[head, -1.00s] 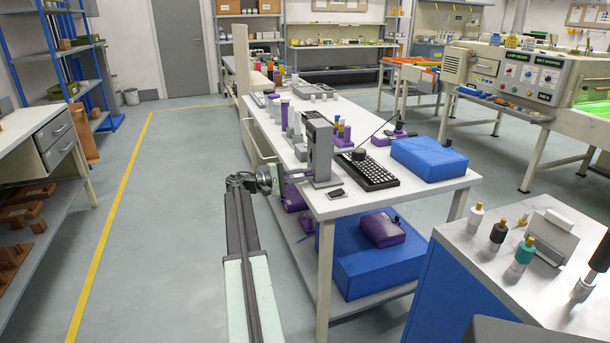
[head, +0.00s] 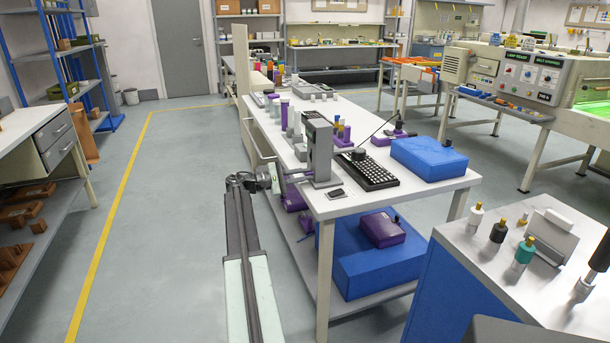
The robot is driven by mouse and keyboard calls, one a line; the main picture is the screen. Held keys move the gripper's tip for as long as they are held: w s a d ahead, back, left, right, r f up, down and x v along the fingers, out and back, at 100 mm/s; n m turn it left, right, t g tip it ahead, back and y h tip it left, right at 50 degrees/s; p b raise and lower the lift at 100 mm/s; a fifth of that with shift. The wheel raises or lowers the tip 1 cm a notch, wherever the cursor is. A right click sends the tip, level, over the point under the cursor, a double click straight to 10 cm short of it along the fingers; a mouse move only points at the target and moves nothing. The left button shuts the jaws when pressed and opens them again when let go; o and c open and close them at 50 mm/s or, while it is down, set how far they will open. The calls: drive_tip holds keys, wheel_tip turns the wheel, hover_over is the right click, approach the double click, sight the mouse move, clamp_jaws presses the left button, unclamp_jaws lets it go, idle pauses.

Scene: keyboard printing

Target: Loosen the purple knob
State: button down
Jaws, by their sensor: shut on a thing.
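A grey upright press-like device (head: 319,150) stands on the near left corner of the white table (head: 400,203). The purple knob (head: 291,179) sticks out from its left side, low on the device, and shows only as a small patch. My gripper (head: 279,179) reaches in from the left at the table's edge and is shut on the purple knob. The fingers are small here and partly hide the knob. The arm comes up from the bottom of the view.
A black keyboard (head: 367,173) lies right of the device, with a blue box (head: 429,158) beyond it. A small dark item (head: 337,193) lies in front of the device. Several bottles stand behind it. The floor left of the table is clear.

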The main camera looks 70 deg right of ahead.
drive_tip(key=shift+w+f, duration=0.1)
drive_tip(key=shift+w, duration=0.05)
drive_tip(key=c, duration=1.4)
unclamp_jaws()
drive_tip(key=shift+a, duration=0.1)
drive_tip(key=v, duration=0.7)
drive_tip(key=shift+w+a, duration=0.2)
drive_tip(key=shift+w, duration=0.1)
